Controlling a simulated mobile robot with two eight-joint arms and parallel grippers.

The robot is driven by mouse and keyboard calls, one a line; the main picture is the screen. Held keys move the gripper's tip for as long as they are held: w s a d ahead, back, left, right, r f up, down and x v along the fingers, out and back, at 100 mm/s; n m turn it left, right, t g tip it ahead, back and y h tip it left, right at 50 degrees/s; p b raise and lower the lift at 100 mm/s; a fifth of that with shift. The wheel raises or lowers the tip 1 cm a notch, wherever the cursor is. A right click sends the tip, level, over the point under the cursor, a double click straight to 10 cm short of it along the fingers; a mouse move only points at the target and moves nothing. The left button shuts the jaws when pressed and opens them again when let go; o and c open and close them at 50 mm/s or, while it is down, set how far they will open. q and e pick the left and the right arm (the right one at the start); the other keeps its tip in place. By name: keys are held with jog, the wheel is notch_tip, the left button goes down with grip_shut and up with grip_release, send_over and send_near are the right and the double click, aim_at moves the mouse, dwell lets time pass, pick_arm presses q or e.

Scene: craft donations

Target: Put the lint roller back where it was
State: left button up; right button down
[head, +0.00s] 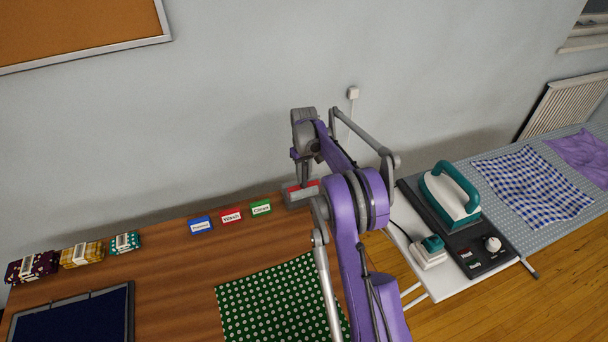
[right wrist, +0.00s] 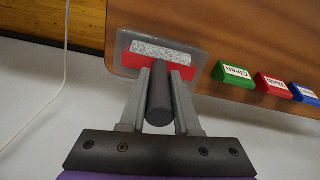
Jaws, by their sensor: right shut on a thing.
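The lint roller has a dark grey handle (right wrist: 160,98), a red frame and a pale speckled roll (right wrist: 161,52). My right gripper (right wrist: 160,82) is shut on the handle, one finger on each side. The roller's head is in or just over a grey tray (right wrist: 127,42) at the table's back right corner; I cannot tell if it touches the bottom. In the head view my right gripper (head: 303,178) hangs over this tray (head: 293,201), and a bit of the roller's red frame (head: 305,188) shows. My left gripper is not in view.
Blue (head: 200,225), red (head: 231,215) and green (head: 261,207) labels stand left of the tray. A dotted green cloth (head: 275,305) lies in front. An iron (head: 450,195) stands on the ironing board at right. Folded fabrics (head: 82,254) sit far left. The wall is close behind.

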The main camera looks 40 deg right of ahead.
jog(key=shift+f, duration=0.45)
jog(key=c, duration=0.6)
grip_release()
jog(key=shift+r, duration=0.1)
